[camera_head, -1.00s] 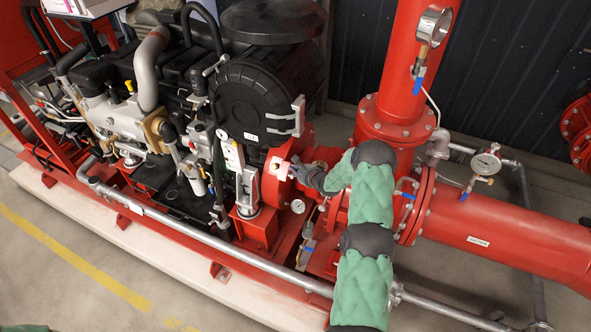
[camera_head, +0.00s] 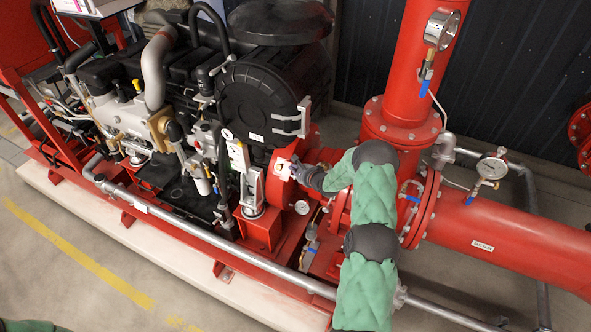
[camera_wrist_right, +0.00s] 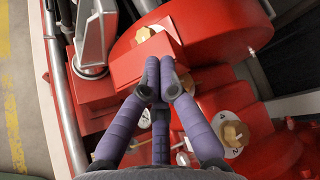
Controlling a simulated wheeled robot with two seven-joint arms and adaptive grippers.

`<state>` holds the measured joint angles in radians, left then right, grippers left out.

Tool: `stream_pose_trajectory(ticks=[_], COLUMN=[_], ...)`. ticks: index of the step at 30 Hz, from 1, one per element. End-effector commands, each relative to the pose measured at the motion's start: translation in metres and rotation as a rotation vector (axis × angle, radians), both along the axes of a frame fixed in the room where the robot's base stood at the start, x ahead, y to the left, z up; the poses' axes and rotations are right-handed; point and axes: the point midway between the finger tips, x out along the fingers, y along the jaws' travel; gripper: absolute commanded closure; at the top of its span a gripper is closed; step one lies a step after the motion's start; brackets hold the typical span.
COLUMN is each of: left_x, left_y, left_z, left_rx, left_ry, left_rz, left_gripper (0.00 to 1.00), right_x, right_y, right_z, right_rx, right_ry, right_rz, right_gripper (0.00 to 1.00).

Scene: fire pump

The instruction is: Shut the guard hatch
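My right gripper (camera_head: 298,170) is at the red guard housing between the engine and the red pump. In the right wrist view, the gripper's purple-grey fingers (camera_wrist_right: 161,72) are drawn together, with no object visible between them. Their tips lie against or just in front of a red box-like panel (camera_wrist_right: 132,66), which I take to be the guard hatch; contact is unclear. A brass-coloured knob (camera_wrist_right: 144,34) shows just beyond the tips. The fingers cover part of the panel, and I cannot tell how far the hatch stands open. My left gripper is out of view.
The engine (camera_head: 130,115) fills the left side, with a round black cover (camera_head: 262,100) near the gripper. A red vertical pipe (camera_head: 405,70) and horizontal pipe (camera_head: 520,240) stand right of my arm. A grey rail (camera_head: 220,250) runs along the front.

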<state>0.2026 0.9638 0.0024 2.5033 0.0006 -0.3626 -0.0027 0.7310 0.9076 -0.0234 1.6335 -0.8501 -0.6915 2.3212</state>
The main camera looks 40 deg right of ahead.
Motion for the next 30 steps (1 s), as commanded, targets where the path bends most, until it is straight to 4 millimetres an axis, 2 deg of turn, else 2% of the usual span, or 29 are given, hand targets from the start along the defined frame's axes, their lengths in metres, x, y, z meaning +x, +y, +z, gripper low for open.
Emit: stream_pose_trajectory(ticks=[30], left_x=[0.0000], left_y=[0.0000], left_z=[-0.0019], left_rx=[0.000], left_ry=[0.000], left_rz=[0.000], left_gripper=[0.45], right_x=[0.0082], right_y=[0.0099], right_z=[0.0039], right_rx=[0.001], right_ry=[0.000], right_rz=[0.001], right_gripper=[1.00])
